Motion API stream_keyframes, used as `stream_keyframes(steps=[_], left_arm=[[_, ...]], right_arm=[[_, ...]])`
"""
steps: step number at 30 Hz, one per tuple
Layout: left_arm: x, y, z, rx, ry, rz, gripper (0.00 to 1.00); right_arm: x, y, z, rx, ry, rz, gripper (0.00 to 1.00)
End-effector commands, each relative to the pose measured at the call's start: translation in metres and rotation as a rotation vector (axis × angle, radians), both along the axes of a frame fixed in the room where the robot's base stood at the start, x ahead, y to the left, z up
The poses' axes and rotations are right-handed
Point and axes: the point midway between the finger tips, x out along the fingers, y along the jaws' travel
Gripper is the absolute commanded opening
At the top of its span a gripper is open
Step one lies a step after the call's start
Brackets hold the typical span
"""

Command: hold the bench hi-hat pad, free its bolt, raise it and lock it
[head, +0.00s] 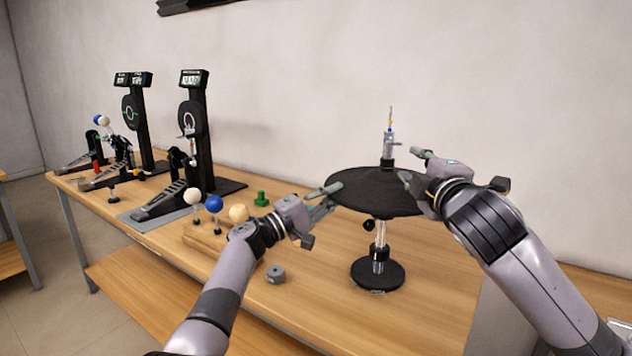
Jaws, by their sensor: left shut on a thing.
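The hi-hat pad (372,190) is a flat black disc on a chrome rod with a round black base (377,277), upright at the right of the bench in the head view. Above the disc a metal clutch (388,146) with a small side bolt stands on the rod. A dark round knob (368,225) shows below the disc. My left gripper (331,198) is shut on the left rim of the pad. My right gripper (415,167) is open over the pad's right side, to the right of the clutch, with its fingers apart and nothing visible between them.
Black pedal stands (192,130) are further left. The wall is close behind.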

Motion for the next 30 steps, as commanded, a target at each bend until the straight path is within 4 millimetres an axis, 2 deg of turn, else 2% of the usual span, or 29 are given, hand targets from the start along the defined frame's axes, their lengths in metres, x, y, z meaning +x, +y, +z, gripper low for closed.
stream_keyframes(steps=[1, 6, 10, 15, 19, 24, 30], left_arm=[[0.001, 0.001, 0.011, -0.009, -0.009, 0.005, 0.0], [0.001, 0.002, 0.011, -0.009, -0.009, 0.005, 0.0], [0.001, 0.002, 0.011, -0.009, -0.009, 0.005, 0.0], [0.001, 0.002, 0.01, -0.009, -0.009, 0.005, 0.0], [0.001, 0.002, 0.01, -0.009, -0.009, 0.005, 0.0], [0.001, 0.002, 0.01, -0.009, -0.01, 0.005, 0.0], [0.001, 0.002, 0.01, -0.008, -0.009, 0.006, 0.0]], right_arm=[[0.0, 0.0, 0.002, 0.0, 0.0, 0.0, 0.3], [0.001, 0.001, 0.004, 0.026, -0.004, 0.002, 0.22], [0.006, 0.006, 0.017, 0.17, -0.015, 0.012, 0.22], [0.02, 0.009, 0.041, 0.566, -0.023, 0.032, 0.22], [0.034, 0.007, 0.047, 0.918, -0.003, 0.038, 0.22], [0.053, 0.004, 0.035, 1.311, 0.051, 0.028, 0.22], [0.067, 0.005, 0.017, 1.576, 0.101, 0.007, 0.22]])
